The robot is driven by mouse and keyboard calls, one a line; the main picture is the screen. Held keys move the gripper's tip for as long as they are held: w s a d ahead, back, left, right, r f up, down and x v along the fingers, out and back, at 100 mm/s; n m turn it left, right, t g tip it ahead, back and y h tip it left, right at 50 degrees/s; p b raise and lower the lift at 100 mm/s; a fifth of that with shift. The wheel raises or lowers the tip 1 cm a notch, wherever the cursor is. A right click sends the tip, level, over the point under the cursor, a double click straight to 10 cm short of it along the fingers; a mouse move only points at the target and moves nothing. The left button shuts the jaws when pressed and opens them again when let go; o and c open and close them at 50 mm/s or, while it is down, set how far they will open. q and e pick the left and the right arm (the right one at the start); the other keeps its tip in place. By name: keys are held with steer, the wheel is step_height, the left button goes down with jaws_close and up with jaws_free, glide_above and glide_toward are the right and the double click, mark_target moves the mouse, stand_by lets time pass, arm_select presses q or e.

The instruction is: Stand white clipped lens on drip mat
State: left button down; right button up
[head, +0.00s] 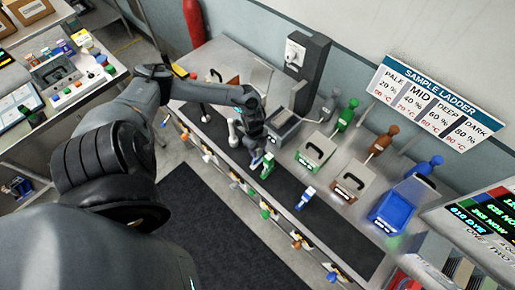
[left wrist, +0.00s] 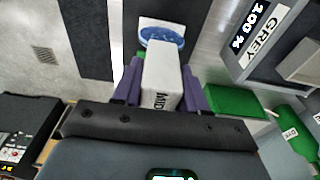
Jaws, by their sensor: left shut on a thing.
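My left gripper (head: 262,152) is low over the bench. In the left wrist view its purple fingers (left wrist: 158,92) are shut on a white block-like module (left wrist: 162,78), with MID lettered on the face toward me. I take it for the white clipped lens; its lower end is hidden. The drip mat (head: 330,222) is a long dark strip along the bench. A green and white piece (head: 268,167) shows just by the fingers; I cannot tell whether it is held. A blue and white module (head: 306,197) stands on the mat to the right. My right gripper is not in view.
Green (head: 316,150), brown-marked (head: 352,182) and blue (head: 392,212) trays line the back of the mat, with coloured bottles behind. A dark grey box (head: 288,124) is close behind the gripper. The mat's right end is clear. Small coloured parts hang along the front edge.

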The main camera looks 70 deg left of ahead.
arm_select(q)
steer(key=shift+f, duration=0.15)
steer(key=c, duration=0.6)
jaws_free()
